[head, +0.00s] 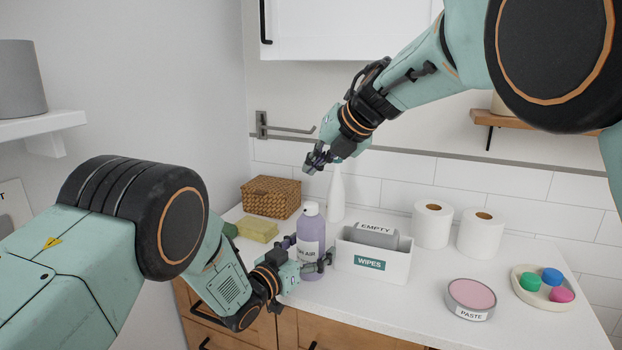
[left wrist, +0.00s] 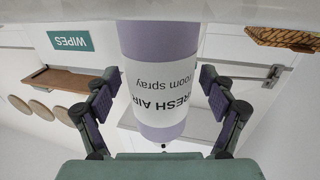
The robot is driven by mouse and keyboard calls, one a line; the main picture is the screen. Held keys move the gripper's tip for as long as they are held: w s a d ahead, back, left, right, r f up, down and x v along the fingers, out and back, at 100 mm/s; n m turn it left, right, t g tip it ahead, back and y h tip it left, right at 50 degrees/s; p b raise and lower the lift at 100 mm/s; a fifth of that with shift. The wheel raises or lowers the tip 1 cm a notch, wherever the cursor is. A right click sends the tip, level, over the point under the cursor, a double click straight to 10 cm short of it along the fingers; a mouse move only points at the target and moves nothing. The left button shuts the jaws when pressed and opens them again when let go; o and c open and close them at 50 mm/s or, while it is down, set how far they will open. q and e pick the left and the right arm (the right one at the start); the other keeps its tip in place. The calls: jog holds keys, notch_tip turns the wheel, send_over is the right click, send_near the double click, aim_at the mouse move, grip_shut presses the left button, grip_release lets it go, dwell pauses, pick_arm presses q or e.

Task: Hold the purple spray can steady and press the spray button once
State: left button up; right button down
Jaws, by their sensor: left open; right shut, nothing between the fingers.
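The purple spray can (head: 311,239) stands upright on the white counter, with a white top (head: 311,208) and a white label. My left gripper (head: 309,256) is low at the can, its fingers open on either side of it. In the left wrist view, which is upside down, the can (left wrist: 160,42) stands between the spread fingers of my left gripper (left wrist: 160,92), with gaps on both sides. My right gripper (head: 313,163) is shut and empty, in the air above the can's top.
A white wipes box (head: 372,263) stands close to the can's right. A wicker basket (head: 270,197), a yellow sponge (head: 257,229) and a white bottle (head: 337,195) are behind it. Paper rolls (head: 432,224), a paste tin (head: 471,298) and a dish of coloured caps (head: 522,291) stand further right.

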pick_arm(q)
jog(key=v, duration=1.2)
jog(key=shift+w+d, duration=0.1)
jog(key=x, duration=1.1)
jog(key=shift+w+d, duration=0.25)
jog(key=shift+w, duration=0.05)
